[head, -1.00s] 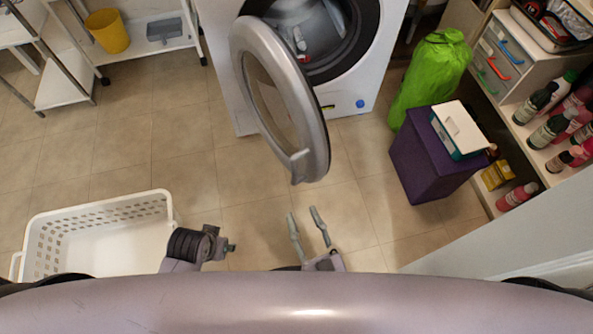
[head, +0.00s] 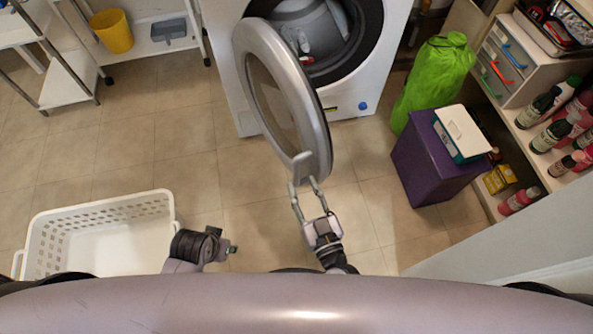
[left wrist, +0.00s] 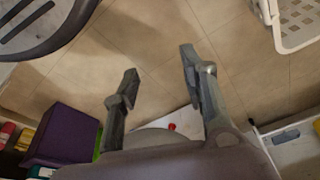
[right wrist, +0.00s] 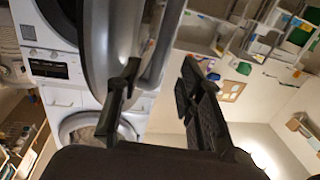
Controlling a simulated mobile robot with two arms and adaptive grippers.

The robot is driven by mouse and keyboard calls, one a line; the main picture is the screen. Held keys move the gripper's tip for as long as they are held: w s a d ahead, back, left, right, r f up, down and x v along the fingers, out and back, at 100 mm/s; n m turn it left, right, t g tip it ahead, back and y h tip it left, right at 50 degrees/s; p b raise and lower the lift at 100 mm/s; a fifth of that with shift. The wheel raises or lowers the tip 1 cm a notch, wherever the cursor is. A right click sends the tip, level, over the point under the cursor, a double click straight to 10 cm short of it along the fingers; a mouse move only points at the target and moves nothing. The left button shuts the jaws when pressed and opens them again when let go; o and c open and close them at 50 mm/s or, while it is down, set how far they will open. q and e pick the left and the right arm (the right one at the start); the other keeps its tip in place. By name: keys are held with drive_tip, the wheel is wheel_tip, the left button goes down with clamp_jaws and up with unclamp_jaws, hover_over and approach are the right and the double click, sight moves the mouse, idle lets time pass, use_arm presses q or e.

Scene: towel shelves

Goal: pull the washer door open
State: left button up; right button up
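The washer (head: 238,75) stands at the top of the head view, with its round grey-rimmed door (head: 262,65) swung well out from the drum opening. The door handle (head: 302,165) is at the door's near lower edge. My right gripper (head: 303,184) is open, with its fingertips right at the handle. In the right wrist view, the door (right wrist: 112,35) shows large, and its edge and handle bar (right wrist: 163,45) lie in line with the gap between the fingers; contact is unclear. My left gripper (left wrist: 158,62) is open and empty, away from the door; it shows partly in the head view (head: 233,250).
A white laundry basket (head: 100,205) sits on the floor at left. A purple box (head: 430,170) and green bag (head: 435,75) stand right of the washer, beside shelves with bottles (head: 550,135). A rack with a yellow bucket (head: 112,32) is at upper left.

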sight(297, 175)
use_arm(q)
drive_tip(key=shift+w+r, duration=0.1)
drive_tip(key=shift+r, duration=1.3)
use_arm(e)
drive_tip(key=shift+x, duration=2.65)
drive_tip(key=shift+c, duration=0.5)
clamp_jaws()
